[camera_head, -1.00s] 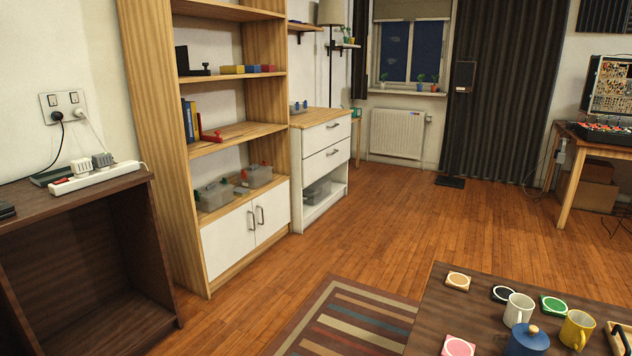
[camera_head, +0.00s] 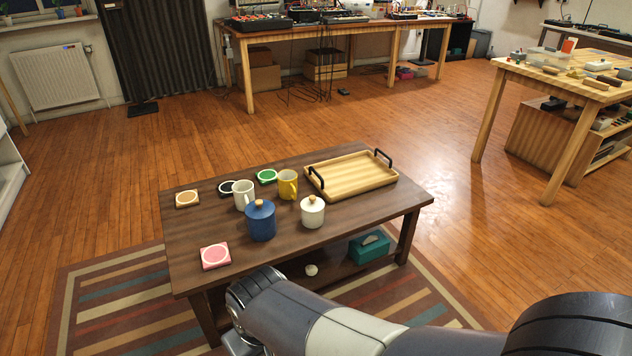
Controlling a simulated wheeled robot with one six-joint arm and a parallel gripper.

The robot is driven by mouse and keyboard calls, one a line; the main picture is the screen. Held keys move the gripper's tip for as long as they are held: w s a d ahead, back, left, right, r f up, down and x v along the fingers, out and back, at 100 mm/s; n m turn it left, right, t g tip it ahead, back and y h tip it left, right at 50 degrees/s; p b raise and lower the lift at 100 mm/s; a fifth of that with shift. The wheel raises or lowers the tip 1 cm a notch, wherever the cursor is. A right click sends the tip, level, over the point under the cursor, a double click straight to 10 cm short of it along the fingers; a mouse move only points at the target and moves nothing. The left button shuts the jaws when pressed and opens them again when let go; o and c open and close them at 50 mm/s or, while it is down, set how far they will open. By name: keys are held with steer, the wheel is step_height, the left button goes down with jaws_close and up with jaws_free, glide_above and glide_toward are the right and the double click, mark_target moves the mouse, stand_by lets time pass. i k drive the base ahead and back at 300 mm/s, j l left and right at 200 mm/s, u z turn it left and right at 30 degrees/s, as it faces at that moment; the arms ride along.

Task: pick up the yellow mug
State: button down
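The yellow mug (camera_head: 288,184) stands upright on the dark wooden coffee table (camera_head: 345,225), with its handle toward the lower right. A white mug (camera_head: 243,195) stands to its left. A blue lidded jar (camera_head: 261,221) is in front to the left, and a white lidded jar (camera_head: 312,212) is in front to the right. My arm reaches in from the lower right, in front of the table's near edge. Its end runs down to the bottom edge of the picture, and I cannot make out the fingers.
A wooden tray (camera_head: 352,174) with black handles lies right of the yellow mug. A striped rug (camera_head: 105,300) lies beneath; the wooden floor behind is clear.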

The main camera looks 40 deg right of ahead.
mark_target(287, 179)
steer(key=z, duration=1)
steer(key=i+l, duration=0.1)
steer(key=i, duration=0.3)
steer(key=i+l+u, duration=0.1)
steer(key=i, duration=0.35)
steer(key=i+l, duration=0.15)
steer(key=i, duration=0.25)
